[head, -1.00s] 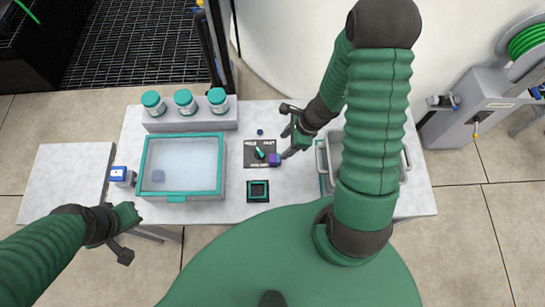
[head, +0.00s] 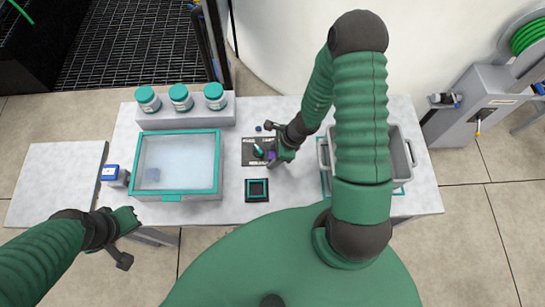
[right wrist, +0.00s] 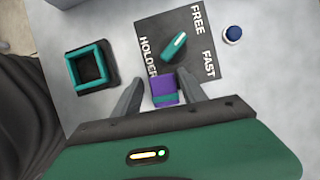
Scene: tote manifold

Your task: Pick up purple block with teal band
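The purple block with a teal band (right wrist: 163,88) sits near the HOLDER lettering at the edge of the dark plate in the right wrist view. In the head view the purple block (head: 272,155) is partly hidden by my right gripper (head: 275,158). In the right wrist view, my right gripper (right wrist: 165,100) is open, with one finger on each side of the block and gaps visible. My left gripper (head: 126,238) is off the table's front left edge, away from the block; its finger opening is unclear.
The dark lettered plate (head: 254,145) carries a teal knob (right wrist: 174,48). A teal-rimmed square holder (head: 257,190) is in front, and a blue button (right wrist: 232,34) is behind. A clear-lidded tote (head: 180,195) is left, a grey bin (head: 408,160) right, and several jars stand at the back.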

